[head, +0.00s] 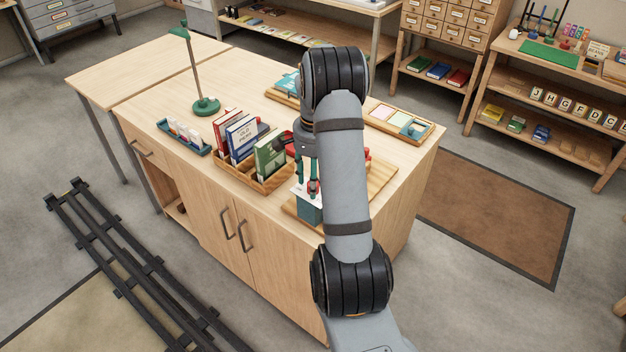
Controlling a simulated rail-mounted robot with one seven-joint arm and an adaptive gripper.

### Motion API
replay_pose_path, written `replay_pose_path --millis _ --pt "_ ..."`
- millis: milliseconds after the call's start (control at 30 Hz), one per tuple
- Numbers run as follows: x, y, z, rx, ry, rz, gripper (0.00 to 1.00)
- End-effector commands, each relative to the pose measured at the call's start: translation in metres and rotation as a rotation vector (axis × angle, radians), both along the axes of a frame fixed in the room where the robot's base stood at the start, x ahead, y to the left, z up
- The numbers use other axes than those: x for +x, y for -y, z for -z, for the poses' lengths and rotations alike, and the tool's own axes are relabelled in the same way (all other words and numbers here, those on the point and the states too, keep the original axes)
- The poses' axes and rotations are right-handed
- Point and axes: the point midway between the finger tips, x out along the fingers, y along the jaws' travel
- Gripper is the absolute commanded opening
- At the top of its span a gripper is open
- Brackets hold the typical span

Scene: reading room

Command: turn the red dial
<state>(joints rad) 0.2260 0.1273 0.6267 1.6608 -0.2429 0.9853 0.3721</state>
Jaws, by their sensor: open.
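My gripper (307,174) points down beside my arm, over the front part of the wooden desk, with its fingers apart. Below it stands a small teal box (309,212) with a pale top. A small red part (313,187), which looks like the red dial, shows at the fingertips. I cannot tell whether the fingers touch it. My forearm covers the area just to the right, so part of the box and its board is hidden.
A wooden book tray (268,186) with several upright books stands close left of my gripper. A green lamp (207,106) and a card holder (183,138) stand farther left. A tray of pale tiles (398,124) lies at the desk's back right. The desk's left part is clear.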

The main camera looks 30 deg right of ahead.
Motion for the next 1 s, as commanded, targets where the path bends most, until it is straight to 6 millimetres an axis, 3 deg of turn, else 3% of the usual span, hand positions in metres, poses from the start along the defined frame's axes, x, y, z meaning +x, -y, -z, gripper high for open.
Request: replay_pose_path --millis 133,267,700,1000 --pt "0.001 0.001 -0.004 -0.001 0.002 -0.001 0.45" --pt "0.001 0.001 -0.022 -0.002 0.006 0.001 0.45" --pt "0.0 0.002 -0.106 -0.001 0.003 0.0 0.45" --pt "-0.002 0.001 -0.12 0.0 0.0 0.0 0.45"
